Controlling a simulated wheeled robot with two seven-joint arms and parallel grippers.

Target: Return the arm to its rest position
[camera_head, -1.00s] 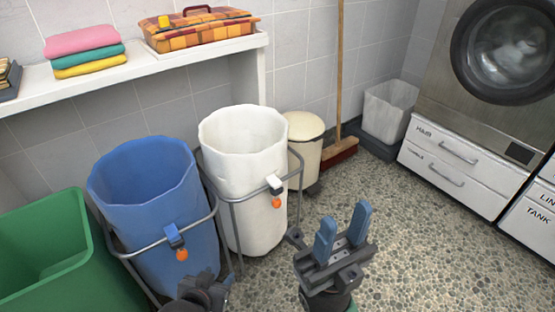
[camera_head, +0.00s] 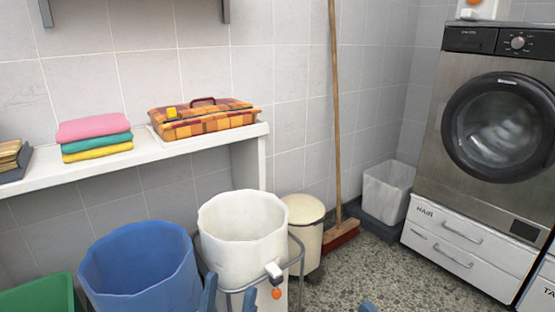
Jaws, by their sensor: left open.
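My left gripper (camera_head: 230,296) shows at the bottom edge as two blue fingertips. They stand apart, pointing up, with nothing seen between them. They appear in front of the gap between the blue bin (camera_head: 140,272) and the white bin (camera_head: 243,238). The rest of the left gripper and its arm is below the frame. A small blue tip at the bottom edge, to the right, appears to be a fingertip of my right gripper (camera_head: 367,307). Its other finger and its arm are out of view, so its opening cannot be told.
A green bin (camera_head: 40,297) is at the lower left. A white shelf (camera_head: 100,167) holds folded towels (camera_head: 95,140) and a plaid basket (camera_head: 203,120). A cream bin (camera_head: 303,235), a broom (camera_head: 338,130) and a washing machine (camera_head: 490,130) stand right. Speckled floor (camera_head: 375,270) is clear.

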